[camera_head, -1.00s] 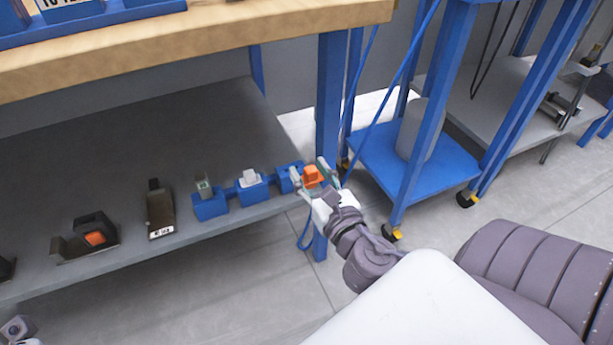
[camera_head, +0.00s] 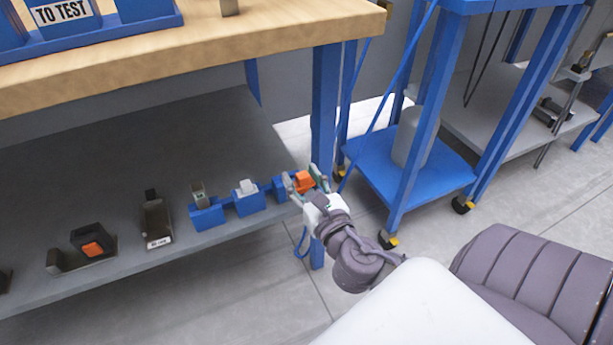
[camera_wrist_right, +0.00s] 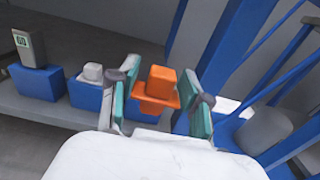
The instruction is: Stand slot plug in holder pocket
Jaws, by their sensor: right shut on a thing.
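The orange slot plug (camera_head: 304,181) is held between the fingers of my right gripper (camera_head: 306,182). In the right wrist view the plug (camera_wrist_right: 159,88) shows upright, with a wide collar, between the teal finger pads. The blue holder (camera_head: 247,202) lies along the front edge of the grey lower shelf, with linked pockets. Its left pocket bears a grey block with a green label (camera_wrist_right: 27,45), its middle one a white plug (camera_head: 246,187). The right-hand pocket (camera_head: 280,187) is at the gripper, partly hidden; I cannot tell whether the plug touches it. My left gripper is not in view.
A dark block with an orange face (camera_head: 93,248) and a labelled dark holder (camera_head: 155,222) stand farther left on the shelf. The blue bench leg (camera_head: 325,130) is close behind the gripper. The wooden bench top (camera_head: 230,45) overhangs the shelf. A blue cart (camera_head: 410,165) stands to the right.

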